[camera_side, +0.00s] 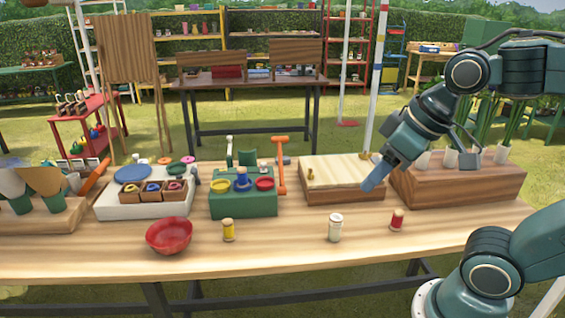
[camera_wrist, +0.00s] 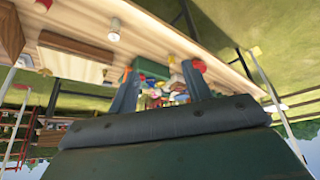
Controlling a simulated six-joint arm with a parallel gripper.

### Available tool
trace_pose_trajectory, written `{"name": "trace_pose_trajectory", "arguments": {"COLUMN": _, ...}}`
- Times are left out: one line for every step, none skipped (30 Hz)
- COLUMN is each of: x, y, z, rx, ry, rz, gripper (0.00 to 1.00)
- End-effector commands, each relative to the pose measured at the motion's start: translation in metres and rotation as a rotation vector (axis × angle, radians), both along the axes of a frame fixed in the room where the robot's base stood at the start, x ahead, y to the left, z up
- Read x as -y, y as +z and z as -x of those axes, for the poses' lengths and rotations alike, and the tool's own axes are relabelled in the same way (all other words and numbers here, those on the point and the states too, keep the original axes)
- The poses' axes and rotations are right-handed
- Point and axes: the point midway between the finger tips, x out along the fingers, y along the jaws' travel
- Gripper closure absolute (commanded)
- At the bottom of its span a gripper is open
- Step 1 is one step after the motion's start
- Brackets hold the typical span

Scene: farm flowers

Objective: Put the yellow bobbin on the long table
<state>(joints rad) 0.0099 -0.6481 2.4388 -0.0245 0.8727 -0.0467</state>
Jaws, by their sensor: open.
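The yellow bobbin (camera_side: 228,230) stands upright on the long wooden table (camera_side: 285,245), just right of a red bowl. A white bobbin (camera_side: 335,227) and a red bobbin (camera_side: 397,219) stand on the same tabletop farther right. My gripper (camera_side: 371,180) is raised above the right part of the table, well to the right of the yellow bobbin and apart from it. In the wrist view its two fingers (camera_wrist: 160,90) are spread with nothing held between them.
The red bowl (camera_side: 169,236) is left of the yellow bobbin. Behind it are a green block (camera_side: 243,204) holding a blue bobbin and small dishes, and a white tray (camera_side: 115,207). A wooden block (camera_side: 343,190) and a plant holder (camera_side: 457,184) stand right. The front middle is mostly clear.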

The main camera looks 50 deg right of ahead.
Motion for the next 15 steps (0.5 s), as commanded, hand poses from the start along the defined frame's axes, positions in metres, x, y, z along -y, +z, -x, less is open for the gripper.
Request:
{"name": "trace_pose_trajectory", "arguments": {"x": 0.001, "y": -0.002, "z": 0.008, "rx": 0.007, "ry": -0.014, "rz": -0.003, "gripper": 0.51}}
{"name": "trace_pose_trajectory", "arguments": {"x": 0.001, "y": -0.003, "z": 0.012, "rx": 0.009, "ry": -0.023, "rz": -0.006, "gripper": 0.51}}
{"name": "trace_pose_trajectory", "arguments": {"x": 0.002, "y": -0.004, "z": 0.017, "rx": 0.009, "ry": -0.032, "rz": -0.009, "gripper": 0.51}}
{"name": "trace_pose_trajectory", "arguments": {"x": 0.002, "y": -0.005, "z": 0.020, "rx": 0.011, "ry": -0.038, "rz": -0.011, "gripper": 0.51}}
{"name": "trace_pose_trajectory", "arguments": {"x": 0.002, "y": -0.006, "z": 0.022, "rx": 0.011, "ry": -0.043, "rz": -0.013, "gripper": 0.51}}
{"name": "trace_pose_trajectory", "arguments": {"x": 0.002, "y": -0.007, "z": 0.024, "rx": 0.013, "ry": -0.048, "rz": -0.014, "gripper": 0.51}}
{"name": "trace_pose_trajectory", "arguments": {"x": 0.002, "y": -0.007, "z": 0.025, "rx": 0.013, "ry": -0.051, "rz": -0.015, "gripper": 0.51}}
{"name": "trace_pose_trajectory", "arguments": {"x": 0.002, "y": -0.008, "z": 0.026, "rx": 0.013, "ry": -0.054, "rz": -0.016, "gripper": 0.51}}
{"name": "trace_pose_trajectory", "arguments": {"x": 0.003, "y": -0.008, "z": 0.027, "rx": 0.013, "ry": -0.055, "rz": -0.017, "gripper": 0.51}}
{"name": "trace_pose_trajectory", "arguments": {"x": 0.003, "y": -0.008, "z": 0.027, "rx": 0.013, "ry": -0.057, "rz": -0.017, "gripper": 0.51}}
{"name": "trace_pose_trajectory", "arguments": {"x": 0.003, "y": -0.008, "z": 0.027, "rx": 0.013, "ry": -0.057, "rz": -0.017, "gripper": 0.51}}
{"name": "trace_pose_trajectory", "arguments": {"x": 0.003, "y": -0.008, "z": 0.027, "rx": 0.013, "ry": -0.057, "rz": -0.017, "gripper": 0.51}}
{"name": "trace_pose_trajectory", "arguments": {"x": 0.003, "y": -0.008, "z": 0.027, "rx": 0.013, "ry": -0.057, "rz": -0.017, "gripper": 0.51}}
{"name": "trace_pose_trajectory", "arguments": {"x": 0.003, "y": -0.008, "z": 0.027, "rx": 0.013, "ry": -0.057, "rz": -0.017, "gripper": 0.51}}
{"name": "trace_pose_trajectory", "arguments": {"x": 0.003, "y": -0.008, "z": 0.027, "rx": 0.013, "ry": -0.057, "rz": -0.017, "gripper": 0.51}}
